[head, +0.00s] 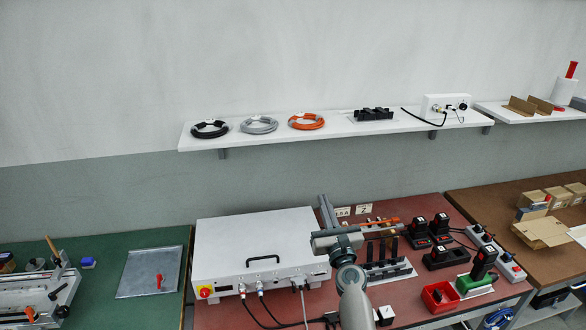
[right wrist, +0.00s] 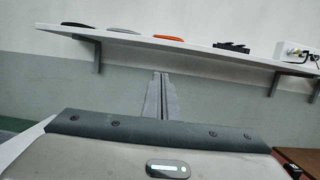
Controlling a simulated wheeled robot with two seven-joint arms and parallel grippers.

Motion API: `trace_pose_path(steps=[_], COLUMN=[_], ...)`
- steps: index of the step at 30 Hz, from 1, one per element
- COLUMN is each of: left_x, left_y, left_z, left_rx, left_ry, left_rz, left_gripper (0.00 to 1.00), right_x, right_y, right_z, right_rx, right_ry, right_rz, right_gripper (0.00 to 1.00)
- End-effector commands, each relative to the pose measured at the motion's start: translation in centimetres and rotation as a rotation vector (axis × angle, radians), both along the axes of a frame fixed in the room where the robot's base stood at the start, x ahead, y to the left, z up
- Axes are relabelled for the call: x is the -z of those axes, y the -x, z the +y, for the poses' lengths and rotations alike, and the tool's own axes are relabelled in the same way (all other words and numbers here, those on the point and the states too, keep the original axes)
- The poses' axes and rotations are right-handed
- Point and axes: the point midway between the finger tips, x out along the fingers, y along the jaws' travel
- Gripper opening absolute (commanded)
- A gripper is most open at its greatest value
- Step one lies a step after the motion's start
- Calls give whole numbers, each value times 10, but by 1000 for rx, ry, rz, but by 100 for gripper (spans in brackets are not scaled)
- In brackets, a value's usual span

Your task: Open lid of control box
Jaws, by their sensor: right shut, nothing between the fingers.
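The control box (head: 215,257) is a wide white box on the red bench, with its lid (head: 225,232) lying flat and shut. A black handle (head: 263,259) sits near the front edge of the lid. A red and yellow knob (head: 205,291) is on its front left. My right gripper (head: 323,199) is by the box's right side near the back corner, well to the right of the handle, with its fingers pointing toward the wall. In the right wrist view its fingers (right wrist: 161,76) are together and empty. My left gripper is not in either view.
Cables run from the box's front. Right of my arm are a grey rack (head: 390,272), black chargers (head: 440,255) and a red bin (head: 440,297). A white wall shelf (head: 345,127) with cable coils hangs above. The space directly above the lid looks clear.

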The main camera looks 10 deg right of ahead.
Motion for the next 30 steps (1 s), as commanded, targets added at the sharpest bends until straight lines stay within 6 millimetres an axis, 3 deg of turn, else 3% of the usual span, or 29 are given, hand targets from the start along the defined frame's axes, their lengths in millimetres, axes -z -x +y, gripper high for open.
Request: trace_pose_path(steps=[5, 11, 15, 20, 24, 30], left_x=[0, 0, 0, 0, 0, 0], left_y=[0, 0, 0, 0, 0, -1], left_z=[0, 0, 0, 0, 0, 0], left_rx=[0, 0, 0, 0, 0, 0], left_ry=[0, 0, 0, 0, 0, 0], left_rz=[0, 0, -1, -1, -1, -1], left_gripper=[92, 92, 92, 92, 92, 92], right_x=[8, 42, 88, 147, 192, 230], right_y=[11, 56, 114, 194, 270, 373], right_z=[9, 42, 73, 93, 92, 70], right_rx=[-21, -112, -236, -427, -632, -963], right_ry=[106, 539, 1009, 1544, 1962, 2416], right_rz=[13, 59, 92, 102, 81, 5], right_gripper=[0, 0, 0, 0, 0, 0])
